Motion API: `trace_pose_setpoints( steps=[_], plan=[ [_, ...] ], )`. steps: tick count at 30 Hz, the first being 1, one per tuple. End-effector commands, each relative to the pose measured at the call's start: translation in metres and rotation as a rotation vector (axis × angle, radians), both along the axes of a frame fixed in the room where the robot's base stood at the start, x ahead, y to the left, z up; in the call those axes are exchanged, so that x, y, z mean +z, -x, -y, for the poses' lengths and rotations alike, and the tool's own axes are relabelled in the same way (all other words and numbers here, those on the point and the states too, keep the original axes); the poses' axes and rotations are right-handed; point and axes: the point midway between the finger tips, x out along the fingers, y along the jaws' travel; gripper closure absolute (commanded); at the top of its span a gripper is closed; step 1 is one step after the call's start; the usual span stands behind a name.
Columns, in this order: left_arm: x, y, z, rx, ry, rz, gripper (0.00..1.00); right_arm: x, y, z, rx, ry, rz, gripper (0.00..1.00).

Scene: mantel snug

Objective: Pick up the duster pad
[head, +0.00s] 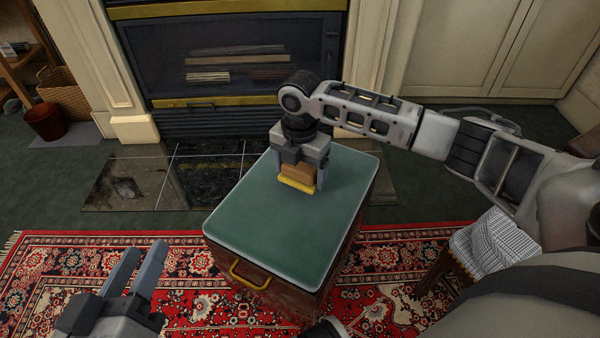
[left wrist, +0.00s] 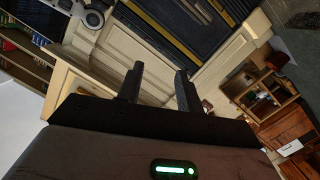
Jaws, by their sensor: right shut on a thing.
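The duster pad (head: 297,179) is a small block with a brown upper part and a yellow base. It is at the back half of the green top of a low cabinet (head: 262,226). My right gripper (head: 300,172) points down over the pad and is shut on it, with a finger at each side. I cannot tell whether the pad's base touches the green top. My left gripper (head: 136,272) is open and empty, low at the left over the rug. Its two fingers also show apart in the left wrist view (left wrist: 157,88).
A fireplace (head: 240,75) stands behind the cabinet, with a dark tiled hearth (head: 130,180) in front. A patterned red rug (head: 60,270) lies below. A basket (head: 62,92) and a reddish pot (head: 45,121) are at the far left. The rest of the green top is clear.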

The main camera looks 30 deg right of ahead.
Motion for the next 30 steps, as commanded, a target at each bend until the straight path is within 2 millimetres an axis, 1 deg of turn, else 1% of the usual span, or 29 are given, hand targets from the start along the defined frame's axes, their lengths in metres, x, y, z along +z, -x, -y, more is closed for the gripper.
trace_pose_setpoints(
  steps=[1,2,3,4,11,15,21,25,30],
  plan=[
    [0.004,0.000,-0.001,0.003,-0.017,-0.001,0.64,0.013,-0.001,0.000,0.000,-0.001,0.003,0.42],
    [0.003,0.000,-0.001,0.004,-0.032,-0.008,0.64,0.018,0.003,-0.003,0.003,-0.001,0.001,0.42],
    [-0.007,0.003,-0.002,0.002,-0.067,-0.031,0.64,0.025,0.007,-0.007,0.004,-0.002,0.001,0.42],
    [-0.010,0.004,-0.003,0.002,-0.089,-0.040,0.64,0.030,0.011,-0.010,0.004,-0.002,0.003,0.42],
    [-0.015,0.007,-0.011,0.009,-0.227,-0.057,0.64,0.075,0.038,-0.034,0.005,-0.002,0.003,0.42],
    [-0.021,0.007,-0.016,0.011,-0.287,-0.081,0.64,0.086,0.062,-0.055,0.007,-0.002,0.000,0.42],
    [-0.032,0.006,-0.019,0.010,-0.316,-0.148,0.64,0.099,0.087,-0.077,0.004,-0.001,0.000,0.42],
    [-0.037,0.005,-0.021,0.009,-0.328,-0.175,0.64,0.104,0.098,-0.086,0.003,0.000,0.000,0.42],
    [-0.040,0.006,-0.022,0.009,-0.335,-0.190,0.64,0.107,0.104,-0.091,0.001,0.000,0.001,0.42]
  ],
)
